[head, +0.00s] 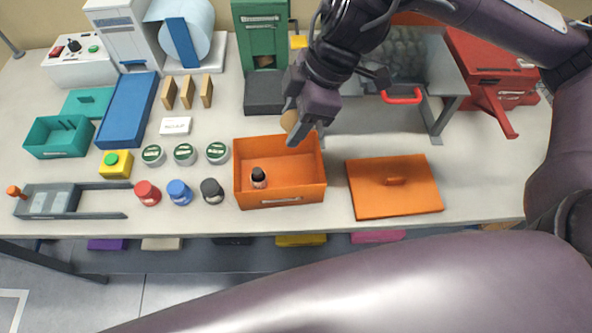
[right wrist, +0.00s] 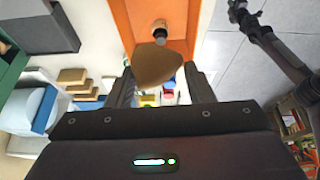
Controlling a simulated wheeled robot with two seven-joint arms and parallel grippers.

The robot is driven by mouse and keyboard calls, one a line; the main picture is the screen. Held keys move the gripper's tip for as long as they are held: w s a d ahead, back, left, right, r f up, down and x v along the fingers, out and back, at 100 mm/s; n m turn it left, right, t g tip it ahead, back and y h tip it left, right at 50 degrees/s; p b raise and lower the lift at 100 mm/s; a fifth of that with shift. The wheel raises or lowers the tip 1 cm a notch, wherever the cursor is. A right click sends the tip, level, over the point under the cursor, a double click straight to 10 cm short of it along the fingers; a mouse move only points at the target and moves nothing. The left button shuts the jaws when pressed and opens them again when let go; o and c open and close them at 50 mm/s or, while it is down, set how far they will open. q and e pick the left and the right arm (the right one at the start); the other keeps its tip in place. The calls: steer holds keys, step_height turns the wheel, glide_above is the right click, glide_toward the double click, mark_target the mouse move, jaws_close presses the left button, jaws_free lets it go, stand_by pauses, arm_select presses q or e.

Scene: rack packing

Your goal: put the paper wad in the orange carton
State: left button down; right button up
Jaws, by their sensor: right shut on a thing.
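The orange carton (head: 307,171) stands open near the front of the table, with a small dark-and-white bottle (head: 259,177) inside. My right gripper (head: 294,127) is over the carton's back edge, shut on the tan paper wad (head: 289,121). The wad also shows between the fingers in the right wrist view (right wrist: 157,65), with the orange carton (right wrist: 185,20) beyond it. Part of the wad is hidden by the fingers in the head view.
An orange lid (head: 370,202) lies right of the carton. Several round tins (head: 185,153) and the red, blue and dark jars (head: 180,192) stand to its left.

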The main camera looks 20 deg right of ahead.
step_height(320, 180, down, 12)
steer(key=b, duration=0.2)
steer(key=shift+b, duration=0.3)
steer(key=shift+w+f, duration=0.1)
steer(key=shift+f, duration=0.4)
step_height(320, 180, down, 4)
steer(key=shift+r+b, duration=0.1)
steer(key=shift+b, duration=0.3)
steer(key=o, duration=0.9)
steer(key=shift+o, duration=0.2)
